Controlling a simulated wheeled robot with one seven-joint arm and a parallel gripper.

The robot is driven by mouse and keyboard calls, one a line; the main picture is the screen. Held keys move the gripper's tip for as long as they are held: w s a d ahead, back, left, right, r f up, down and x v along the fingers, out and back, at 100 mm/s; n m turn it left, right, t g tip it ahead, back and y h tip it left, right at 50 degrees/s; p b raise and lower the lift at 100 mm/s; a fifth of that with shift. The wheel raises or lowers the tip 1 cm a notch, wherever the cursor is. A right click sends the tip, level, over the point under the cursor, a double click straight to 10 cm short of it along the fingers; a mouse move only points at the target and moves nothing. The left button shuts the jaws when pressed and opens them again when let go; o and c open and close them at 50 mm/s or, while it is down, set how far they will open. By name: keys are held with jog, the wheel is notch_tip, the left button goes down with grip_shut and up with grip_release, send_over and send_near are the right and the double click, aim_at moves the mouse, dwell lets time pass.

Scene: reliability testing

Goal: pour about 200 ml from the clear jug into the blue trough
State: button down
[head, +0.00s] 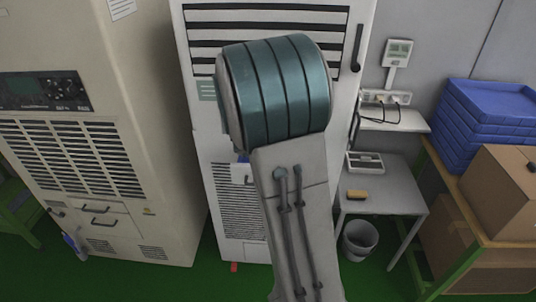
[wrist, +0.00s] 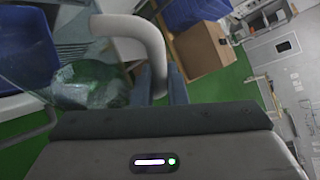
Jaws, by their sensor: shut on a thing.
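My gripper (wrist: 160,88) is shut on the pale curved handle (wrist: 150,35) of the clear jug (wrist: 85,82) in the wrist view. The jug's see-through body is left of the fingers, with green floor showing through it. Its liquid level is hard to tell. A blue container (wrist: 22,52), which looks like the blue trough, is at the left edge of the wrist view, partly behind the jug and cut off by the frame. In the head view my arm hides the gripper and the jug; only a small blue patch (head: 242,157) shows beside the arm.
Blue crates (head: 490,120) and a cardboard box (head: 505,190) are at right. Large cabinets (head: 120,215) stand left and behind my arm.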

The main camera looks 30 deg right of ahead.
jog(key=shift+s+d+r, duration=0.1)
jog(key=shift+s+r, duration=0.2)
jog(key=shift+w, duration=0.1)
jog(key=shift+f+m+b, duration=0.15)
jog(key=shift+m+b, duration=0.15)
jog(key=shift+b, duration=0.05)
dwell(1.3)
jog(key=shift+s+d+f+m+t+b, duration=0.15)
jog(key=shift+s+f+m+t+b, duration=0.3)
jog(key=shift+b, duration=0.7)
jog(key=s+d+f+m+t+y+b, duration=0.1)
jog(key=s+f+m+t+b, duration=0.3)
jog(key=b, duration=1.2)
jog(key=shift+s+d+f+m, duration=0.15)
jog(key=shift+s+f+m, duration=0.25)
jog(key=shift+f, duration=0.3)
jog(key=shift+s+b, duration=0.1)
jog(key=shift+b, duration=0.2)
